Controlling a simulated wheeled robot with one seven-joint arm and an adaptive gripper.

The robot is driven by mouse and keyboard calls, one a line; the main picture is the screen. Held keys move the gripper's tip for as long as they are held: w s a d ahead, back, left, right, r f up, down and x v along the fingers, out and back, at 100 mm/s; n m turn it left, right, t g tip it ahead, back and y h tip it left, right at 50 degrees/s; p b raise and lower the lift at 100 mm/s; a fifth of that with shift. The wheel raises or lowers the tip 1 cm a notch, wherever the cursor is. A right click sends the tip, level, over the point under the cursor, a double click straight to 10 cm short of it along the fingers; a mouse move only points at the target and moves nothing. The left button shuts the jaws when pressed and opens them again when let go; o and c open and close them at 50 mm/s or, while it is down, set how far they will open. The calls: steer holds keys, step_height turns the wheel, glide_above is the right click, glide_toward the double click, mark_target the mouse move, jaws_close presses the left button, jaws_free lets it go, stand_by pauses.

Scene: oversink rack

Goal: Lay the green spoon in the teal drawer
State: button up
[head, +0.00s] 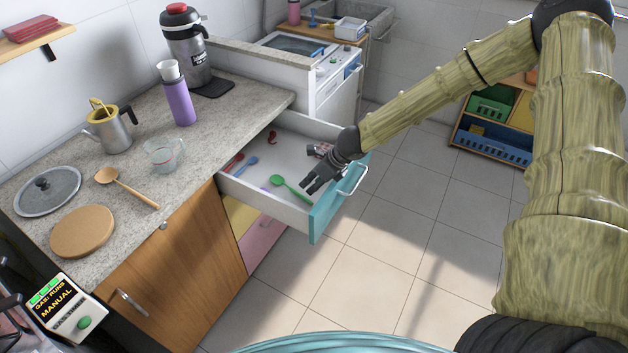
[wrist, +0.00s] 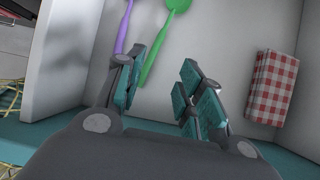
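The teal drawer (head: 338,200) is pulled open below the counter, with white inner walls and a teal front. The green spoon (head: 289,187) lies inside it on the floor, bowl toward the back and handle toward the front. My gripper (head: 309,187) is over the front part of the drawer, close to the spoon's handle. In the wrist view my gripper (wrist: 160,88) has its fingers apart with nothing held between them.
A purple utensil (wrist: 123,28) lies left of the spoon, and a red-checked cloth (wrist: 273,85) lies to the right. Blue (head: 246,166) and red (head: 233,162) utensils also lie in the drawer. The counter (head: 215,130) holds a wooden spoon (head: 125,186) and a glass cup (head: 163,155).

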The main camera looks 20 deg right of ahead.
steer(key=shift+r, duration=0.15)
steer(key=v, duration=1.1)
steer(key=shift+d+r, duration=0.2)
steer(key=shift+r, duration=0.1)
steer(key=shift+s, duration=0.15)
